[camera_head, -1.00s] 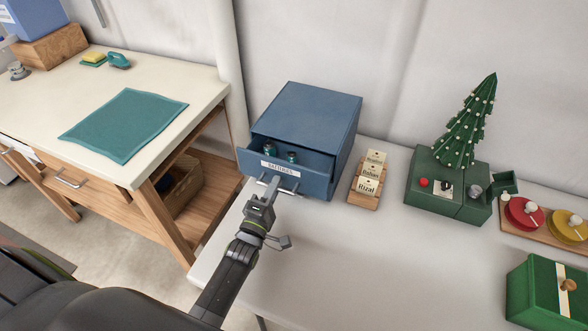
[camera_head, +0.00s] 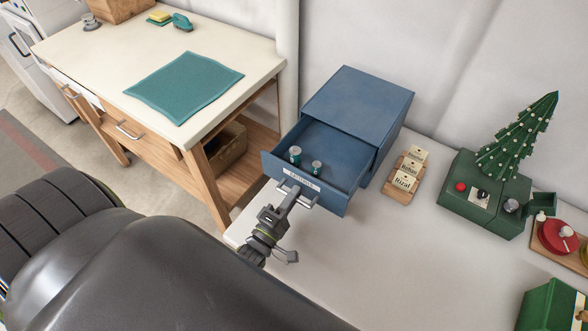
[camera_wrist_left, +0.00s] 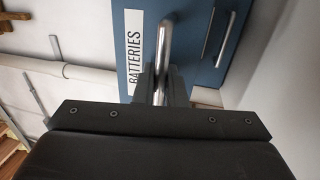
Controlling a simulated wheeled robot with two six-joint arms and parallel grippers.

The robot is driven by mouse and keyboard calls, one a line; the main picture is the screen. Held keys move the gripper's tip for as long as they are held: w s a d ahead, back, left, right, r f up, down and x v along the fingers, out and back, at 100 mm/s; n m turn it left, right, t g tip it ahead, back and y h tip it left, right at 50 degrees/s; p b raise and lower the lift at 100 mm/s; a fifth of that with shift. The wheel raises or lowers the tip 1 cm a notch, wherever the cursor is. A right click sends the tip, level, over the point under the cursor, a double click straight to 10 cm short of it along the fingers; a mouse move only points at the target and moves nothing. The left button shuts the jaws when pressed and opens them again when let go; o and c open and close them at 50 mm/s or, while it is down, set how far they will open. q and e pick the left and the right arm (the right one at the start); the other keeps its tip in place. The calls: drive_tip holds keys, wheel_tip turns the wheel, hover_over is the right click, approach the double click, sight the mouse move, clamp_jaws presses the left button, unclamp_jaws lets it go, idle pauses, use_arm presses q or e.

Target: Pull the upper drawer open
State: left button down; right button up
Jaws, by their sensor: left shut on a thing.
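The blue cabinet (camera_head: 355,105) stands on the white table. Its upper drawer (camera_head: 340,160) is pulled well out, with two small cylindrical batteries (camera_head: 295,154) inside. A white label (camera_head: 300,181) on the drawer front reads "BATTERIES" in the left wrist view (camera_wrist_left: 134,50). My left gripper (camera_head: 287,198) is shut on the drawer's metal bar handle (camera_wrist_left: 167,45). A second handle (camera_wrist_left: 217,38) on the cabinet shows in the left wrist view, apart from my fingers. My right gripper is in neither view.
A card holder (camera_head: 398,190) stands right of the cabinet. A green box with a small tree (camera_head: 485,195) stands further right. A wooden workbench (camera_head: 205,60) with a teal mat (camera_head: 185,85) is at left. The table's front middle is clear.

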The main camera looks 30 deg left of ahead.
use_arm(q)
drive_tip(key=c, duration=1.6)
unclamp_jaws()
drive_tip(key=s+f+b, duration=0.3)
drive_tip(key=s+b, duration=0.1)
drive_tip(key=s, duration=1.3)
drive_tip(key=shift+a+f, duration=0.15)
drive_tip(key=shift+a, duration=0.15)
drive_tip(key=shift+s, duration=0.15)
